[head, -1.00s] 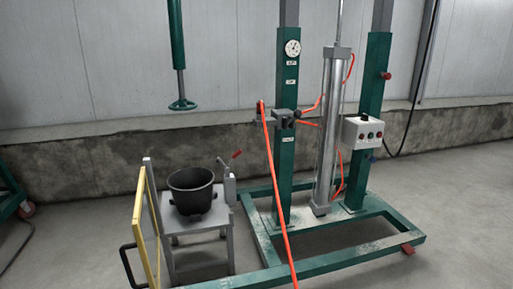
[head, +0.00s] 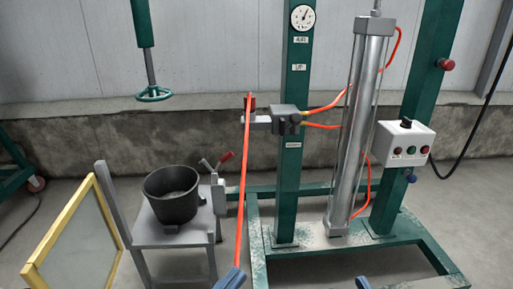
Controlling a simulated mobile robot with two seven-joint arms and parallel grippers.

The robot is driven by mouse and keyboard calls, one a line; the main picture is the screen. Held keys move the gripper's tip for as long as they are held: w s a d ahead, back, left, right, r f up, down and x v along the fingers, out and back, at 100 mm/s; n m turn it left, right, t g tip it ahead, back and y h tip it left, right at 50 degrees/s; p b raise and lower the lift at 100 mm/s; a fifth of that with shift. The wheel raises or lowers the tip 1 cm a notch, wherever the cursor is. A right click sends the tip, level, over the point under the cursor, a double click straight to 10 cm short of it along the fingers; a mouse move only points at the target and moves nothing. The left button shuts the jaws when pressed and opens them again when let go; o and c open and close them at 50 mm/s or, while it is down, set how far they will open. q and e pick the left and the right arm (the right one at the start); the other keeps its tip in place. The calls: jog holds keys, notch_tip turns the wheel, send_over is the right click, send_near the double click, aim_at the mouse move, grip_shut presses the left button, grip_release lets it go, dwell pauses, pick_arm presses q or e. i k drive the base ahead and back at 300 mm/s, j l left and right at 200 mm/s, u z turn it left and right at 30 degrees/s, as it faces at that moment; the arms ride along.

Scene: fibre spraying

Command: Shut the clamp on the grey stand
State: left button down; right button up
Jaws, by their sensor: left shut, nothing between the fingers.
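The grey stand (head: 148,238) is at the left, a small table with an upright plate at its left side. A black pot (head: 172,195) sits on it. The clamp (head: 220,190) is at the stand's right side. Its red-tipped handle (head: 227,156) tilts up to the right and a grey arm tilts up to the left, so it looks open. My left gripper (head: 231,278) shows as a blue tip at the bottom edge, shut and empty, below and apart from the clamp. A small blue piece of my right gripper (head: 362,284) shows at the bottom edge; its fingers are not clear.
The green frame (head: 288,180) with a cylinder (head: 355,130) and control box (head: 404,143) stands to the right. A yellow-framed panel (head: 75,245) is left of the stand. A green handwheel (head: 154,93) hangs above.

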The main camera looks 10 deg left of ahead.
aim_at(229, 155)
jog(key=i+l, duration=0.8)
jog(key=i, duration=0.1)
